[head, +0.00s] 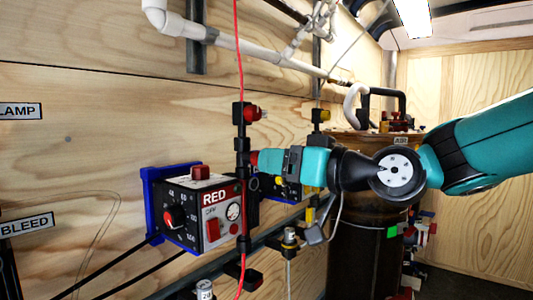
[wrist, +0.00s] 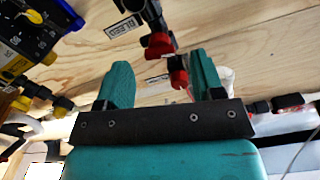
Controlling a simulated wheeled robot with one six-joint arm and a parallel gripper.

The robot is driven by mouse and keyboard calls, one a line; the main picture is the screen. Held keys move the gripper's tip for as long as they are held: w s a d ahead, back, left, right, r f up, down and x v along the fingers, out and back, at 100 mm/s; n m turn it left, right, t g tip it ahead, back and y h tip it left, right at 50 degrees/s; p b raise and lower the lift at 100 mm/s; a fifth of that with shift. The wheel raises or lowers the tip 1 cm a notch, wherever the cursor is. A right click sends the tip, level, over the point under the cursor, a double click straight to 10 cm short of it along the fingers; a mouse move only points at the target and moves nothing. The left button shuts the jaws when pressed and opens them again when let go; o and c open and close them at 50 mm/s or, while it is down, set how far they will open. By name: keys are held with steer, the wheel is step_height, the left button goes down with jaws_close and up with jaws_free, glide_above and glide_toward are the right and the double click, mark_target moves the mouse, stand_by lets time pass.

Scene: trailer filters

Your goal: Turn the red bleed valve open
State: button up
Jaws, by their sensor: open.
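A red valve handle on a black fitting shows in the wrist view (wrist: 158,45), beside an upside-down label reading BLEED (wrist: 122,27). I take it as the red bleed valve. A red part in the head view (head: 254,157), at the tip of my gripper, appears to be this handle. My gripper (wrist: 160,62) is open. The handle lies just beyond and between its two teal fingertips, with no clear contact. In the head view my gripper (head: 264,160) points left at the black vertical fitting, partly hiding what is behind it.
A second red handle (wrist: 178,75) sits between the fingers, close to the right one. A box marked RED (head: 215,212) stands left of my gripper. A brown cylinder (head: 355,250) stands below my arm.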

steer(key=shift+p+x, duration=0.35)
steer(key=shift+x, duration=1.85)
steer(key=c, duration=0.9)
steer(key=n+b, duration=0.1)
steer(key=b, duration=0.2)
steer(key=shift+f, duration=0.3)
steer(key=shift+n+b, duration=0.5)
steer(key=shift+r+n+b, duration=0.25)
steer(key=shift+n+b, duration=0.1)
steer(key=shift+n, duration=0.05)
steer(key=o, duration=0.9)
steer(key=shift+s, duration=0.1)
